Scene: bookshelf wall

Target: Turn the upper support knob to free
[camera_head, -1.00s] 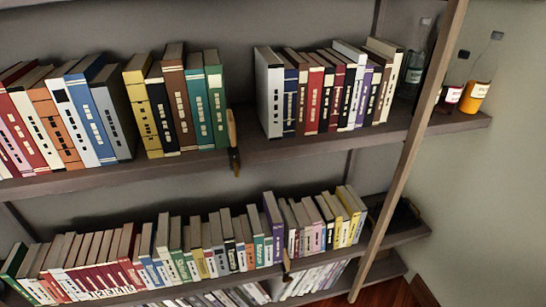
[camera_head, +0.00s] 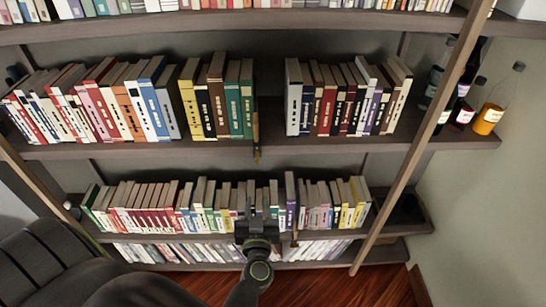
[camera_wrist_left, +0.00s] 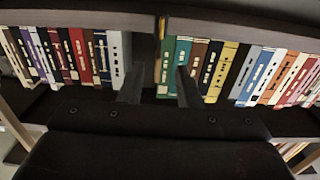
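The upper support knob (camera_head: 256,135) is a narrow upright piece, tan above and dark below, at the front edge of the upper visible book shelf, in the gap between two book groups. Its tan part also shows at the top of the left wrist view (camera_wrist_left: 161,28). My left gripper (camera_head: 257,213) is below it in the head view, in front of the lower book row and apart from it. In the left wrist view its two fingers (camera_wrist_left: 158,88) stand apart with nothing between them, pointing toward the gap between books. My right gripper is not in view.
A similar lower support (camera_head: 294,226) is at the lower shelf edge. Books fill the shelves on both sides. A slanted wooden post (camera_head: 430,120) stands at the right, with bottles (camera_head: 488,118) behind it on the shelf. Wooden floor (camera_head: 340,290) lies below.

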